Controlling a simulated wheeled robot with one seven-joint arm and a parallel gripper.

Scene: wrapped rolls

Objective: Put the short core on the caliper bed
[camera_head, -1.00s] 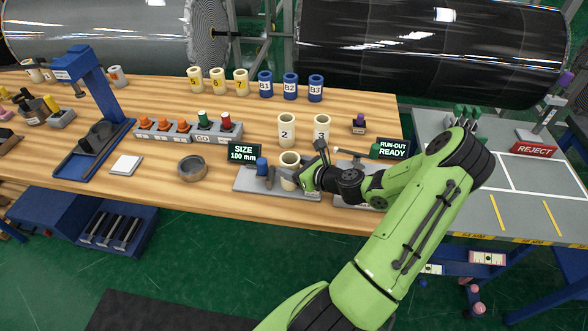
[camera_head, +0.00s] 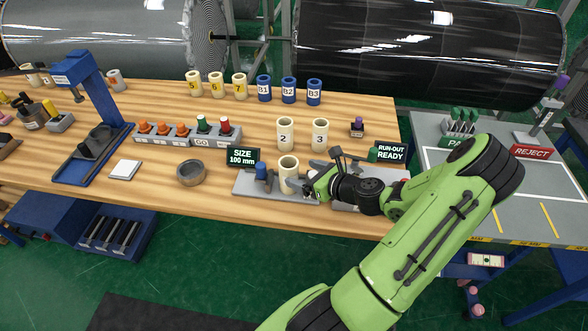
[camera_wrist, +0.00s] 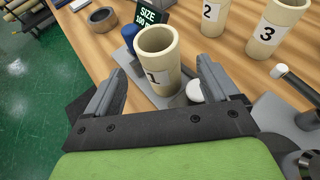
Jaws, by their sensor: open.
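The cream core labelled 1 (camera_head: 289,174) stands upright on the grey caliper bed (camera_head: 243,187), to the right of a blue part (camera_head: 261,170). It also shows in the wrist view (camera_wrist: 156,62), hollow end up. My gripper (camera_head: 304,184) is open and empty, just to the right of core 1. In the wrist view the core stands ahead, between the lines of the two spread fingers, with a gap visible on each side. Cores 2 (camera_head: 285,134) and 3 (camera_head: 320,134) stand upright on the wooden table behind.
The size display (camera_head: 242,157) reads 100 mm, and a run-out display (camera_head: 391,153) reads READY. A grey ring (camera_head: 191,173) lies left of the bed. Cores and blue cylinders line the back. A white knob (camera_wrist: 194,90) sits close to the right finger.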

